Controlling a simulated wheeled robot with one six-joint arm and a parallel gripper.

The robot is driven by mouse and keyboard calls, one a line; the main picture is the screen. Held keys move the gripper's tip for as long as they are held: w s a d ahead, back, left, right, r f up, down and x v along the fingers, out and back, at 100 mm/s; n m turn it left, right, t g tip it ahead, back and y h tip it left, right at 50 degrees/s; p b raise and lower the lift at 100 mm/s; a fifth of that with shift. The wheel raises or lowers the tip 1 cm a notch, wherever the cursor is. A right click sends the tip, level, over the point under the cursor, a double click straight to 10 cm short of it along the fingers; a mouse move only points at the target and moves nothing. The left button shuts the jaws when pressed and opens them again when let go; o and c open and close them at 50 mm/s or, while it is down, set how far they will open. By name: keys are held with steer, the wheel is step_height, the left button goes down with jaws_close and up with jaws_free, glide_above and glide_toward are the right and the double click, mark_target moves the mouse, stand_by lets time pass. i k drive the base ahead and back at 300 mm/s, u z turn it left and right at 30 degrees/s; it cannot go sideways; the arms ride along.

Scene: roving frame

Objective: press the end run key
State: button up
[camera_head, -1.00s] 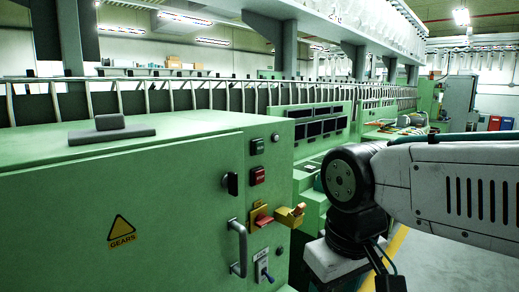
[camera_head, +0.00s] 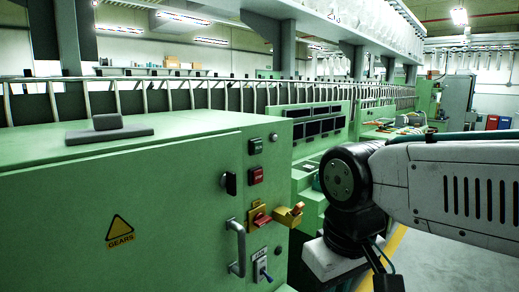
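The green machine cabinet (camera_head: 160,200) fills the left of the head view. On its right-hand face sit a dark green key (camera_head: 255,146) at the top and a red key (camera_head: 256,176) marked STOP below it. I cannot read a label that says end run on any key. A black knob (camera_head: 229,183) is left of the red key. A red and yellow switch (camera_head: 258,218) with a yellow padlock-like piece (camera_head: 289,215) is lower down. My arm comes in from the right, and its end points down past the cabinet's right side. My gripper's fingers are not visible.
A grey handle (camera_head: 237,248) and a small lever switch (camera_head: 263,268) stick out of the cabinet's lower front. A grey block on a flat plate (camera_head: 108,128) lies on top. A long green machine with dark panels (camera_head: 318,124) runs behind. Floor (camera_head: 450,262) is clear at the right.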

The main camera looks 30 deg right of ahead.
mark_target(257, 146)
steer(key=z, duration=0.7)
steer(key=k, duration=0.6)
steer(key=u, duration=1.25)
steer(key=i, duration=0.5)
steer(key=z, duration=0.05)
